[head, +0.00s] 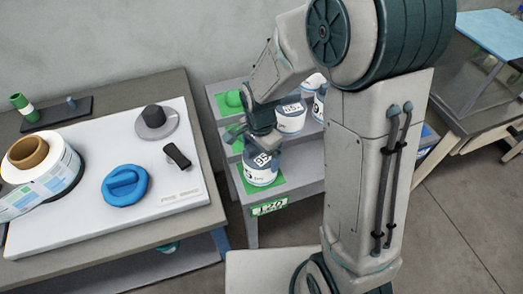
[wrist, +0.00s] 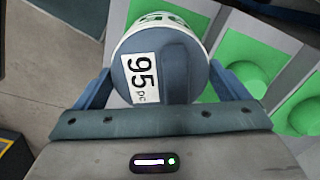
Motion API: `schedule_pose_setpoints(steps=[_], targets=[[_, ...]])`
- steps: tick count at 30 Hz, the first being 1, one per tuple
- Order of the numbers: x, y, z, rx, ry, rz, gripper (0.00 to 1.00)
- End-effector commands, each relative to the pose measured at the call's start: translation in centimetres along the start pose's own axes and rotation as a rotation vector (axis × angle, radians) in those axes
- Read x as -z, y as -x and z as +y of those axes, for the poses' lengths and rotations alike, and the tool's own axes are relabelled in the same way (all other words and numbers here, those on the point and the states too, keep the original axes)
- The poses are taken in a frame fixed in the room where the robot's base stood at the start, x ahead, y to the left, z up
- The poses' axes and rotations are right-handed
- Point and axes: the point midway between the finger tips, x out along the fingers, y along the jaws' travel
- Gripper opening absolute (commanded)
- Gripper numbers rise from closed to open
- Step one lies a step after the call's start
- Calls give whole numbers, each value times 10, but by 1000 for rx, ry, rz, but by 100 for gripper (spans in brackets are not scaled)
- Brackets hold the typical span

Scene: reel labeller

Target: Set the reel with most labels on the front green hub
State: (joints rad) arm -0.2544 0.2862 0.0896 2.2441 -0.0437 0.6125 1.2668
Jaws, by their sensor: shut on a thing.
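My gripper (wrist: 164,98) is shut on a white reel with a blue-grey top (wrist: 180,72) and a tag reading 95 pc. In the head view this reel (head: 262,177) is upright at the front step of the grey stepped rack, over the front green pad (head: 240,182). The reel hides that pad's hub, and I cannot tell whether it rests there or hangs just above. Behind it, green hubs (head: 233,99) show on green pads; two also show in the wrist view (wrist: 245,78). Another white reel (head: 291,117) stands farther back, its tag too small to read surely.
A sign reading 120 (head: 269,207) is on the rack's front edge. More reels (head: 319,104) are partly hidden by my arm. Floor at right is clear.

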Motion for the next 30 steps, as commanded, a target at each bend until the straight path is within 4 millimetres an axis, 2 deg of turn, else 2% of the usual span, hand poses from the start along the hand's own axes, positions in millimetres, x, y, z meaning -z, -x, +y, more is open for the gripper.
schedule_pose_setpoints(steps=[15,16,24,30], targets=[[0,-12,0,0,0,0,66],[0,-11,0,0,0,0,100],[0,-9,0,0,0,0,100],[0,4,0,1,0,0,100]])
